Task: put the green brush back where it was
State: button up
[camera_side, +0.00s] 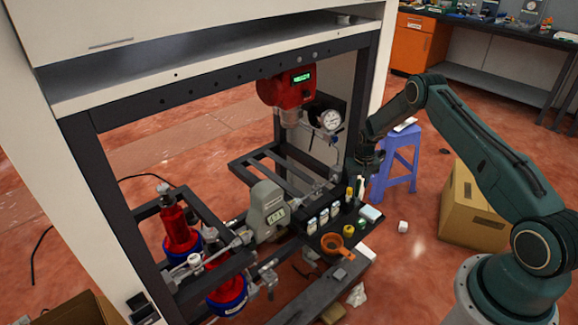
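My gripper (366,170) is dark and small in the side view, pointing down over the back of a black tray (318,250). A slim pale upright item (361,186) shows just below it; I cannot tell whether the gripper holds it or whether it is the green brush. A yellow-topped upright item (350,194) is just left of it. A small green item (362,223) lies on the tray's right part, too small to identify. No green brush is clearly recognisable, and the fingers are too dark to read.
The tray also holds several small bottles (323,216), a yellow roll (348,231), a pale block (370,214) and an orange funnel (333,243). A grey meter (268,208) stands left of it. A blue stool (398,165) and a cardboard box (472,215) are to the right.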

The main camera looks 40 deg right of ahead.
notch_tip(320, 180, up, 9)
jog(key=shift+s+a+r, duration=0.15)
jog(key=shift+s+a, duration=0.1)
jog(key=shift+a, duration=0.05)
dwell(0.7)
jog(key=s+a+r+n+t, duration=0.15)
jog(key=a+r, duration=0.35)
jog(key=r, duration=0.5)
jog(key=s+a+r+n, duration=0.1)
jog(key=s+a+r, duration=0.3)
jog(key=r, duration=0.5)
jog(key=s+a+r+n+t, duration=0.1)
jog(key=a+r, duration=0.6)
jog(key=r, duration=0.3)
jog(key=s+a+r+n+t, duration=0.1)
jog(key=s+a+r, duration=0.3)
jog(key=s, duration=0.2)
jog(key=s+a+r+n, duration=0.1)
jog(key=s+a+r, duration=0.25)
jog(key=s, duration=0.25)
jog(key=s+a+n, duration=0.1)
jog(key=s+a, duration=0.1)
jog(key=s, duration=0.4)
jog(key=s+a+f+t, duration=0.1)
jog(key=s+a, duration=0.1)
jog(key=s, duration=0.5)
jog(key=shift+s+a+n+y, duration=0.3)
jog(key=shift+n+y, duration=0.05)
jog(key=shift+y, duration=0.05)
